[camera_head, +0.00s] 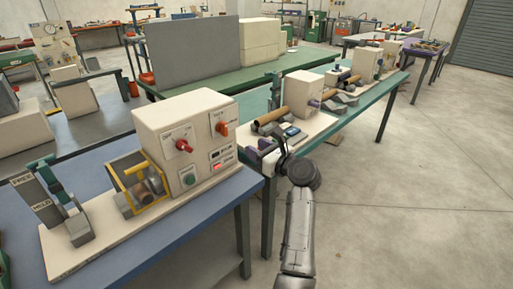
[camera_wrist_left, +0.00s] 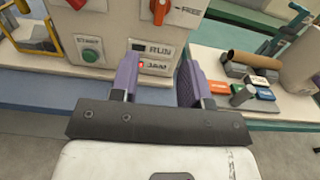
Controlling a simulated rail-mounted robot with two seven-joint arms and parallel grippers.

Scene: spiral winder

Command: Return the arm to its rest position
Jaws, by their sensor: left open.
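My left gripper (camera_head: 262,152) is open and empty, with its two purple fingers apart. In the head view its arm reaches up from the bottom, and the gripper is near the right side of the cream control box (camera_head: 185,140). In the left wrist view the gripper (camera_wrist_left: 158,80) points at the box's lower front, around the RUN and JAM labels. A red light (camera_wrist_left: 142,66) glows beside JAM. The green START button (camera_wrist_left: 90,54) is left of the fingers. I cannot tell whether the fingers touch the box. My right gripper is not in view.
The box stands on a blue bench (camera_head: 215,205) with a yellow-framed roller unit (camera_head: 139,189) and a lever stand (camera_head: 60,205). A second bench behind holds a brown tube (camera_head: 270,117) and coloured buttons (camera_wrist_left: 241,92). Open concrete floor (camera_head: 410,210) lies to the right.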

